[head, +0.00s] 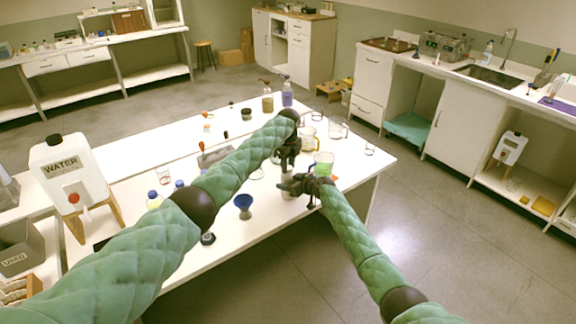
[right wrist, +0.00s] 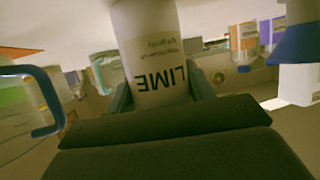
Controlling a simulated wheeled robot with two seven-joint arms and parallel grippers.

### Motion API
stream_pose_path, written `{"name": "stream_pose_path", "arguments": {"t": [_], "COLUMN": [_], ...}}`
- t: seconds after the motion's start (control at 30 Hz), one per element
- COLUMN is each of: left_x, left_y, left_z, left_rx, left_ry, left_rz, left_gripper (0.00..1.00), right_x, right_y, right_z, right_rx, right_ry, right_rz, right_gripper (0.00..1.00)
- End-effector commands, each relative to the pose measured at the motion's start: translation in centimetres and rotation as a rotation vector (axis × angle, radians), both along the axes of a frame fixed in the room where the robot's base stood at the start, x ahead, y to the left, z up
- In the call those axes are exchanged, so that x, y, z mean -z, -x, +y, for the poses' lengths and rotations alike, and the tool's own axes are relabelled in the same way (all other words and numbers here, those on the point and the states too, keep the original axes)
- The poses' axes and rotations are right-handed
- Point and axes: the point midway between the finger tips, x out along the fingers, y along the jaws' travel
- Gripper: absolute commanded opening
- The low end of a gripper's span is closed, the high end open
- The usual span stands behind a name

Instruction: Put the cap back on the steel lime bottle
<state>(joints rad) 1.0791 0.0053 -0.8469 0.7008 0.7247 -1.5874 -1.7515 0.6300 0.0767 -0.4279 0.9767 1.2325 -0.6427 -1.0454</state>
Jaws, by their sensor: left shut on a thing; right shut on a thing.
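The lime bottle (right wrist: 155,60), pale with dark LIME lettering, appears upside down in the right wrist view. My right gripper (right wrist: 163,100) is shut around it, one finger on each side. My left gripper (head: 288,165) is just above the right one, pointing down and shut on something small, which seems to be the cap. The cap itself is too small and hidden to make out, and so is any gap to the bottle's mouth.
A beaker of green liquid (head: 323,164) stands close right of the grippers. A blue funnel (head: 243,202) stands to their left. Glassware and bottles crowd the back of the white table (head: 122,197). A water dispenser (head: 72,172) is at left. The floor to the right is clear.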

Motion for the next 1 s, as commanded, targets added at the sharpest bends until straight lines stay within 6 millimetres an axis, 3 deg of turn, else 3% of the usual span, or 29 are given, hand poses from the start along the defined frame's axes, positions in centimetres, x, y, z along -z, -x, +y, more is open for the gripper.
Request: {"name": "stream_pose_path", "arguments": {"t": [0.7, 1.0], "left_x": [-0.12, -0.13], "left_y": [-0.23, -0.24], "left_z": [0.1, 0.05], "left_rx": [1.036, 1.195], "left_ry": [-0.001, -0.001], "left_rz": [-0.003, -0.003], "left_gripper": [0.09, 0.09], "right_x": [0.19, 0.2], "right_y": [0.15, 0.16], "right_z": [0.04, 0.08], "right_rx": [-0.002, -0.003], "right_ry": [0.002, 0.001], "right_rz": [0.001, 0.001], "right_gripper": [0.0, 0.0]}}
